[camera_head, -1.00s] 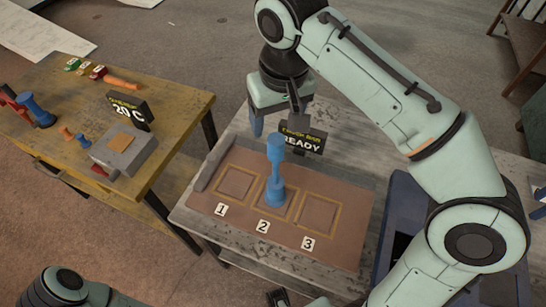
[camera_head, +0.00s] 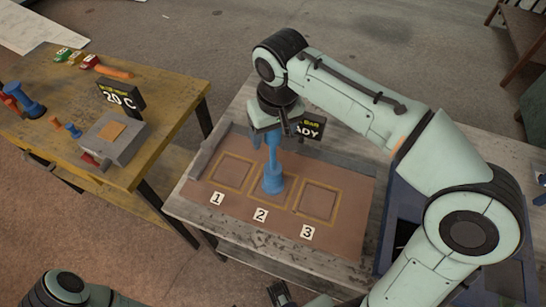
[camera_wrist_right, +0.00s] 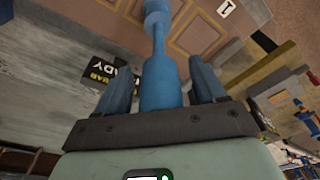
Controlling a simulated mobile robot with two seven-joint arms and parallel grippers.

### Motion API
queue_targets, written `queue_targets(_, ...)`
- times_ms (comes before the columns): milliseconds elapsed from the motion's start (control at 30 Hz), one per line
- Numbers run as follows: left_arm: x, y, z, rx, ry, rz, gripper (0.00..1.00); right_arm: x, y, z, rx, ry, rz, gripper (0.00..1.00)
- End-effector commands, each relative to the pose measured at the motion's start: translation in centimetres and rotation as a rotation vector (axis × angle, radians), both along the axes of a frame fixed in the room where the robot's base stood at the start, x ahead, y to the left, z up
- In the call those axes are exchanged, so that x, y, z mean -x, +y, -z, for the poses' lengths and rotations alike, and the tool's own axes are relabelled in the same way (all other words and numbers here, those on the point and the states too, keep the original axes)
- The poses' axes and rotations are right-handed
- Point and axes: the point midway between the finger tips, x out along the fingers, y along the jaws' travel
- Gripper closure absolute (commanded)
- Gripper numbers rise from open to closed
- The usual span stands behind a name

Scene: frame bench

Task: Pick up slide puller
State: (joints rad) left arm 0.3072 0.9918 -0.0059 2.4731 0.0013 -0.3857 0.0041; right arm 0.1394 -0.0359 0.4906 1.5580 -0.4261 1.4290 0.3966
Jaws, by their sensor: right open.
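A blue slide puller (camera_head: 272,180) stands upright on the middle square, marked 2, of the brown mat (camera_head: 335,235). It has a wide round foot, a thin shaft and a thicker top. My right gripper (camera_head: 272,133) is above it, pointing down around its top end. In the right wrist view, the top of the slide puller (camera_wrist_right: 160,84) is between the two blue fingers of the open gripper (camera_wrist_right: 161,70), with a gap on each side. The gripper hides part of the top in the head view.
A dark sign (camera_head: 308,127) stands just behind the slide puller, partly hidden by my right gripper. Squares 1 and 3 are empty. A yellow table (camera_head: 165,135) at the left bears a grey box (camera_head: 112,140), another sign (camera_head: 122,102) and several small tools.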

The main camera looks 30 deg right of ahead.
Motion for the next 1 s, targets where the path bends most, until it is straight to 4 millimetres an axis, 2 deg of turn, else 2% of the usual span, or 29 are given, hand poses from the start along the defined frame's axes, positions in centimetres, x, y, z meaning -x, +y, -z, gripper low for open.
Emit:
queue_targets(100, 0.07, 0.00, 0.21, 0.000, 0.001, 0.000, 0.57, -0.11, 0.01, 0.82, 0.000, 0.000, 0.000, 0.30)
queue_targets(300, 0.05, 0.00, 0.17, 0.000, 0.001, 0.000, 0.57, -0.14, 0.02, 0.81, 0.000, -0.001, 0.000, 0.30)
queue_targets(333, 0.05, 0.00, 0.16, 0.000, 0.001, 0.000, 0.57, -0.14, 0.02, 0.81, 0.000, -0.001, 0.000, 0.33)
queue_targets(533, 0.06, -0.01, 0.17, 0.000, 0.001, 0.000, 0.57, -0.13, 0.01, 0.79, 0.000, -0.001, 0.000, 0.99)
queue_targets(1000, 0.06, 0.00, 0.17, 0.000, 0.001, 0.000, 0.57, -0.13, 0.01, 0.77, 0.000, -0.001, 0.000, 1.00)
